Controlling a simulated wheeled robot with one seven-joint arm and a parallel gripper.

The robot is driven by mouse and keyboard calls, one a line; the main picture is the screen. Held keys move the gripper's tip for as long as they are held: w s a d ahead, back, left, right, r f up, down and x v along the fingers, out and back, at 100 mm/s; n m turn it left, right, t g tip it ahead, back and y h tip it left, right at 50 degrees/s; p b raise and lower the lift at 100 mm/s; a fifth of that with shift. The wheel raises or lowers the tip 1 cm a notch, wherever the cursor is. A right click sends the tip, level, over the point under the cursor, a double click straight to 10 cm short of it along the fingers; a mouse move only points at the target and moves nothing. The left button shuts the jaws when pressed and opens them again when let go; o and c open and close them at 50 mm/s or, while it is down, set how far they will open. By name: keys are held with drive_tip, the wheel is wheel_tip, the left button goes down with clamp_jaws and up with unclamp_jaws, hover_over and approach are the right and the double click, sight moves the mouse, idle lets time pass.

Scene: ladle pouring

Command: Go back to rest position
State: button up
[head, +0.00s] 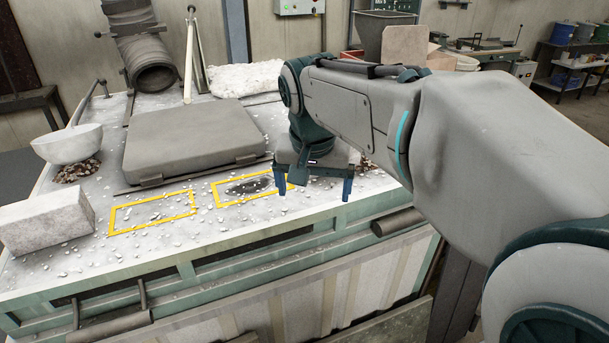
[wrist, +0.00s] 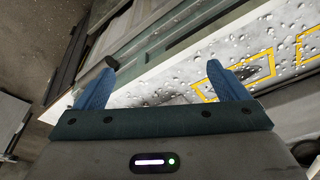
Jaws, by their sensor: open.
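My gripper (head: 313,190) hangs at the end of my arm, just over the front edge of the worktable (head: 230,222). Its two blue fingers point down and stand wide apart with nothing between them. In the wrist view the open gripper (wrist: 161,92) also shows empty, with the table's edge beyond it. A white ladle bowl (head: 68,145) with a long handle stands at the table's left, on a small heap of dark bits. It is well away from my gripper.
Two yellow-outlined rectangles (head: 152,214) mark the tabletop; the right one holds a dark patch (head: 250,186). A grey slab (head: 190,138) lies behind them, a pale block (head: 47,220) at front left. White crumbs are scattered about. A ribbed pipe (head: 140,45) stands at the back.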

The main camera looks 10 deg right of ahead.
drive_tip(key=s+d+f+n+t+y, duration=0.1)
drive_tip(key=s+f+n, duration=0.3)
drive_tip(key=s+f, duration=0.6)
drive_tip(key=s+d, duration=0.1)
drive_tip(key=s, duration=0.2)
drive_tip(key=shift+d+b, duration=0.3)
drive_tip(key=shift+d, duration=0.1)
